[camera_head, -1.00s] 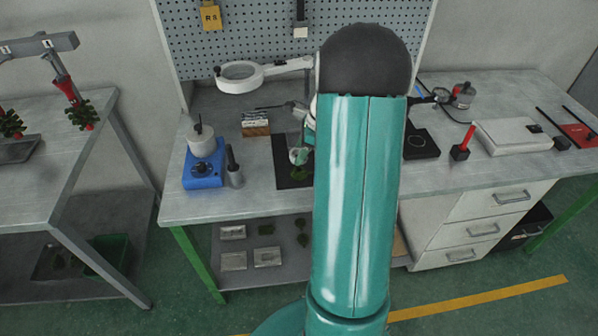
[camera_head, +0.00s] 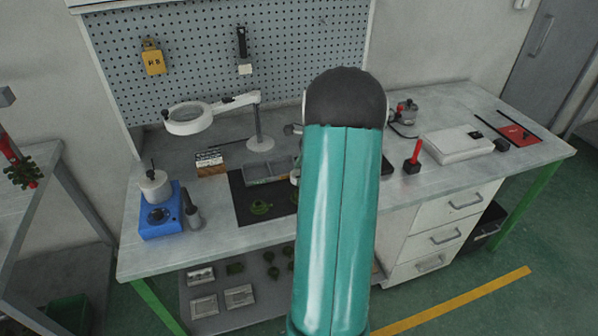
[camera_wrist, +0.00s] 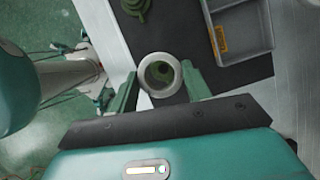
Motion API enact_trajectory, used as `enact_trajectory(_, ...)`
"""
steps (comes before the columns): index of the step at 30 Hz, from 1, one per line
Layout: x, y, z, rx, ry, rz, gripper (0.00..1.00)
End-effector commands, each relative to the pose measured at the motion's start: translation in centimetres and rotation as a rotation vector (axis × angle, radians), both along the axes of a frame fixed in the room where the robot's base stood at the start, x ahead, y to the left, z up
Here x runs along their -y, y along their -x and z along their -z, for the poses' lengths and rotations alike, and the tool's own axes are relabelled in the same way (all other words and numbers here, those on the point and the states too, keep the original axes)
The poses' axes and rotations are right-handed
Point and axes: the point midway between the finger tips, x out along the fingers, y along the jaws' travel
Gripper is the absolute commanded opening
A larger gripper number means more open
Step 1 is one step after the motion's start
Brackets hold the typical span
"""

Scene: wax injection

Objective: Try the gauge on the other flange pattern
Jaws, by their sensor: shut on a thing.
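In the wrist view my gripper (camera_wrist: 160,85) is shut on a pale grey ring gauge (camera_wrist: 146,69), with a green finger on either side of it. Some green shows through the ring's hole, but I cannot tell what it is. A green flange pattern (camera_wrist: 135,8) lies on the dark mat (camera_wrist: 185,32), cut by the top edge of the view and apart from the ring. There my arm hides the gripper and the gauge almost entirely.
A grey divided tray (camera_head: 268,181) lies at the back of the mat. A magnifier lamp (camera_head: 190,118) stands behind it. A blue heater with a pot (camera_head: 160,219) is at the left. A white case (camera_head: 458,144) lies at the right.

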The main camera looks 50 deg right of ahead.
Motion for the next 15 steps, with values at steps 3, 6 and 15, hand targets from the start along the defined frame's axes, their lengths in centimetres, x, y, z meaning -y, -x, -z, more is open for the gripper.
enact_trajectory(3, 0.0, 0.0, 0.4, -0.001, -0.001, 0.001, 0.2)
enact_trajectory(6, 0.0, 0.0, 1.0, -0.002, -0.002, 0.001, 0.2)
enact_trajectory(15, 0.0, 0.0, 3.7, -0.002, -0.002, 0.0, 0.2)
